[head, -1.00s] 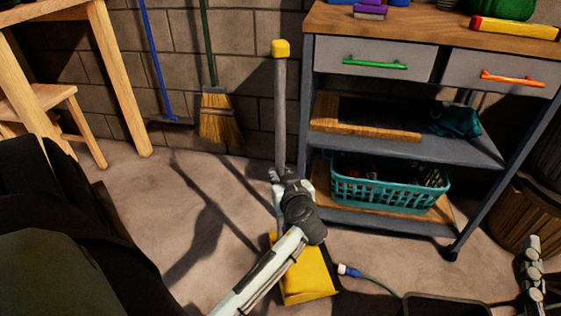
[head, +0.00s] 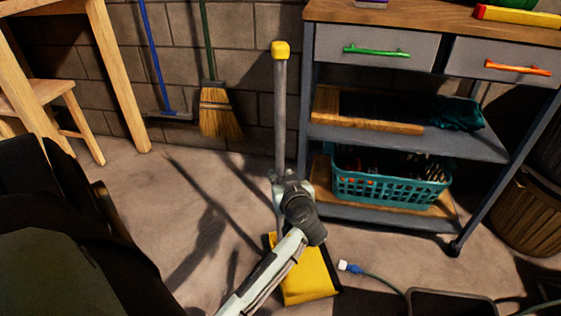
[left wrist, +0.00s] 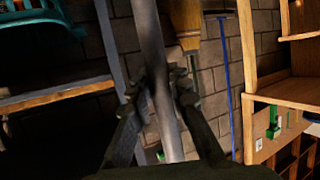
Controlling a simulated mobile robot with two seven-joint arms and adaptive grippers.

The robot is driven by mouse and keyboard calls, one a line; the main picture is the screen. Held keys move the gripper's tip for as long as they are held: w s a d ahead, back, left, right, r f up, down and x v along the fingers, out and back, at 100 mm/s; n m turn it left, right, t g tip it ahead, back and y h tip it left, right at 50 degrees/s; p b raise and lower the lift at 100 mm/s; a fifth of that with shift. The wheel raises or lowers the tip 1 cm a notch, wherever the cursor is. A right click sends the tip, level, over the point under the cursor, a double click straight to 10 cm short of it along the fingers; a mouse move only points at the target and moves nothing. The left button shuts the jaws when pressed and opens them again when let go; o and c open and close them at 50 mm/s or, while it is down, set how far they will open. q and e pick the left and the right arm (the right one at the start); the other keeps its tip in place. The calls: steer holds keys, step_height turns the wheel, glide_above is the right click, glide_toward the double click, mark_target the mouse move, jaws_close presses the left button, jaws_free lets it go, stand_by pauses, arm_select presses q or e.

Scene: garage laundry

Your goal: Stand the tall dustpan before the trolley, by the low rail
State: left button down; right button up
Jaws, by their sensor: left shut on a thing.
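The tall dustpan has a yellow pan (head: 310,278), a long grey handle (head: 281,110) and a yellow end cap. It stands roughly upright in front of the trolley's left side. My left gripper (head: 288,184) is shut around the lower handle; the left wrist view shows the handle (left wrist: 158,70) between its fingers (left wrist: 162,95). I cannot tell whether the pan touches the floor. The trolley (head: 420,146) has a wooden top, two drawers and lower shelves. Its low rail (head: 385,219) runs along the bottom shelf, to the right of the handle. My right gripper is out of view.
A teal basket (head: 392,186) sits on the trolley's bottom shelf. A cable with a blue plug (head: 349,267) lies right of the pan, near a dark tray (head: 450,300). A broom (head: 218,112) leans on the wall.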

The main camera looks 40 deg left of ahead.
mark_target(281, 146)
arm_select(q)
steer(key=shift+f, duration=0.2)
stand_by(0.6)
steer(key=c, duration=1.5)
jaws_free()
steer(key=shift+o, duration=0.8)
step_height(281, 146, up, 10)
steer(key=shift+r, duration=0.1)
steer(key=shift+d, duration=0.1)
